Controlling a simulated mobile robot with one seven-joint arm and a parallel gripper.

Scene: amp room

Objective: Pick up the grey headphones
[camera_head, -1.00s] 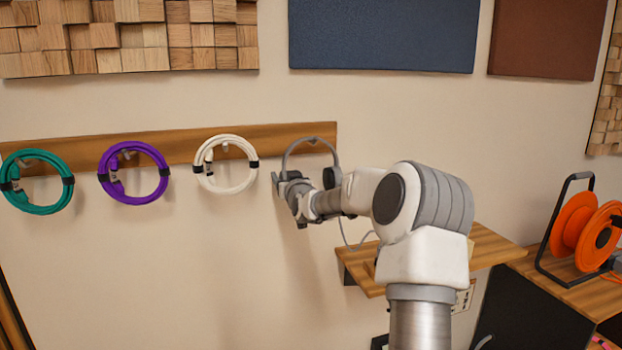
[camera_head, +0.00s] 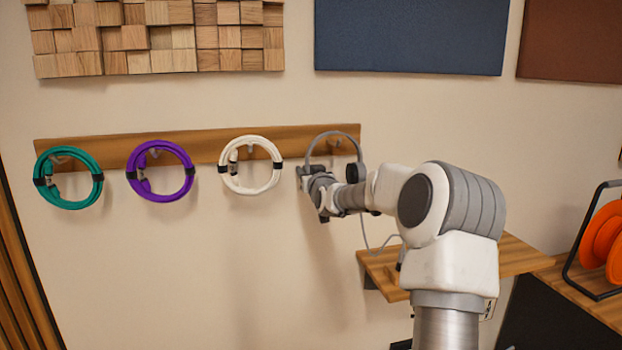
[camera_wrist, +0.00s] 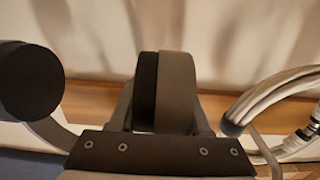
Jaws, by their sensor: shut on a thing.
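The grey headphones (camera_head: 357,172) are at the right end of the wooden wall rail, with their headband arched in front of it. My gripper (camera_head: 312,182) is at their left side. In the wrist view my gripper (camera_wrist: 165,112) is shut on one ear cup of the headphones (camera_wrist: 177,90), which sits between the fingers. The other dark ear cup hangs free at the left of that view. A thin grey cable runs down from the headphones. I cannot tell whether the band still touches the hook behind it.
The wooden rail (camera_head: 205,143) holds white (camera_head: 274,178), purple (camera_head: 187,185) and teal (camera_head: 98,190) cable coils, left of the headphones; the white one is close to my gripper. A wooden shelf (camera_head: 520,256) is below right, with an orange reel (camera_head: 600,235) beyond it.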

